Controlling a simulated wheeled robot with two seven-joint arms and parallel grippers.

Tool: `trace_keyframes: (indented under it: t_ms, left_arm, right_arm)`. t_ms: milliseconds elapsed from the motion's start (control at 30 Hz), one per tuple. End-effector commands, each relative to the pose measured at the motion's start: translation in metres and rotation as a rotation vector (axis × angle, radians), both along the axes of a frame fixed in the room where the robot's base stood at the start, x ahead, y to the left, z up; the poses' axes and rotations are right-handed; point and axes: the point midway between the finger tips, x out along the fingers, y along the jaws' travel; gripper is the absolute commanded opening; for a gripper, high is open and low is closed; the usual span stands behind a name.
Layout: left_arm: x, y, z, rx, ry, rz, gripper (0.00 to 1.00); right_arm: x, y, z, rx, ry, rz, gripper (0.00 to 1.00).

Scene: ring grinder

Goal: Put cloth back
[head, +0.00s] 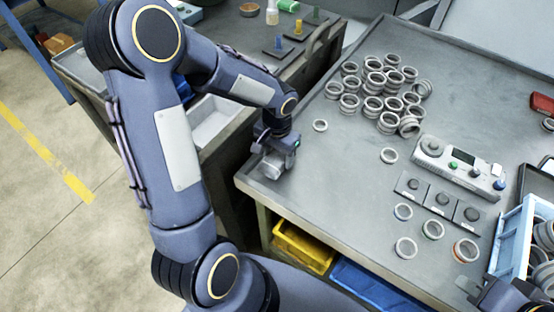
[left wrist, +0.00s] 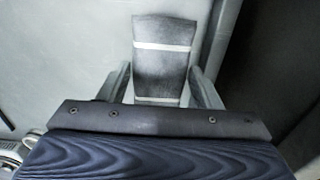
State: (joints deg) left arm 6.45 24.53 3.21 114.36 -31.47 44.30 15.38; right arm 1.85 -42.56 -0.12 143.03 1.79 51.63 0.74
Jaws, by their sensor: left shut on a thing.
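My left gripper (head: 274,160) is over the left corner of the grey metal table (head: 330,180). It is shut on the cloth, a dark grey piece with white stripes, which shows between the fingers in the left wrist view (left wrist: 163,65). The cloth is low over the table's corner; I cannot tell if it touches the top. In the head view the gripper and wrist mostly hide it. My right gripper (head: 500,295) shows only in part at the lower right edge, and its fingers are unclear.
Many metal rings (head: 380,90) lie piled at the table's back, with single rings nearer. A grey control box (head: 455,165) and button panel (head: 440,198) stand at the right, beside a blue crate (head: 515,240). The front left of the table is clear.

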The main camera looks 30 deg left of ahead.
Motion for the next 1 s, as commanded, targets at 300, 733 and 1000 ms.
trace_keyframes:
  t_ms: [300,733,1000]
  left_arm:
    - [-0.001,0.000,-0.028,0.001,0.001,-0.001,0.37]
    - [-0.001,-0.001,-0.031,0.000,0.002,0.000,0.67]
    - [-0.001,0.000,-0.024,0.000,0.001,0.000,0.67]
  right_arm:
    - [0.000,0.000,-0.004,0.000,0.000,0.000,0.00]
    - [0.000,0.000,-0.008,0.000,0.000,0.000,0.00]
    - [0.000,0.000,-0.001,0.000,0.000,0.000,0.00]
